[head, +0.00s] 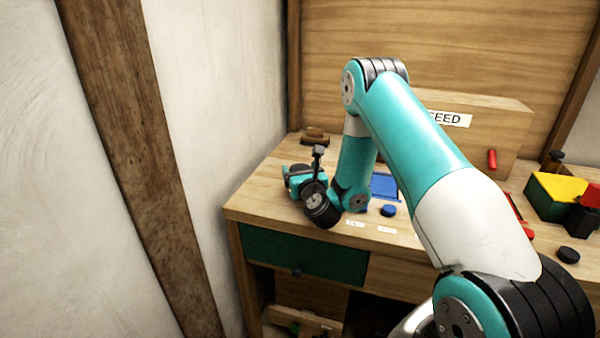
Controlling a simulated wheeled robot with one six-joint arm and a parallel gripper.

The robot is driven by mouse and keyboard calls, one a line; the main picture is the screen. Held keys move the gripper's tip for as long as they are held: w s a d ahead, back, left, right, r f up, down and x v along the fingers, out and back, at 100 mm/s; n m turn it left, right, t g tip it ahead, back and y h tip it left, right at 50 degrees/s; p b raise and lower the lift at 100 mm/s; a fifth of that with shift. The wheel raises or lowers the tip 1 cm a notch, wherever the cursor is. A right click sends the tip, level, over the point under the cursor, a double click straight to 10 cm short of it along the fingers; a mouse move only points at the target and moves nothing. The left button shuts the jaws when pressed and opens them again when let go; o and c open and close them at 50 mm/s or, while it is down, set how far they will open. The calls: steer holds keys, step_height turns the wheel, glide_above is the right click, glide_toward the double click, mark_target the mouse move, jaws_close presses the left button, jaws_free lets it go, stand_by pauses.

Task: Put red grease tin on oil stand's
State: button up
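My gripper (304,181) is at the left end of the wooden bench, low over its top. My own wrist covers most of it and its fingers do not show clearly, so I cannot tell whether it is open or holds anything. No thing in view is clearly a red grease tin. Small red things show at the right: a red upright piece (492,159) at the box front and a partly hidden red piece (515,207) on the bench. I cannot make out the oil stand for certain; a small brown wooden piece (315,136) lies at the bench's back left.
A wooden box with a label reading "EED" (500,125) stands at the back. A blue square (384,186) and blue disc (388,211) are mid-bench. A green-and-yellow container (555,195) and black disc (568,255) are right. A wall and post border the left.

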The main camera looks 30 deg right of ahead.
steer(key=shift+o, duration=0.3)
steer(key=shift+r, duration=0.15)
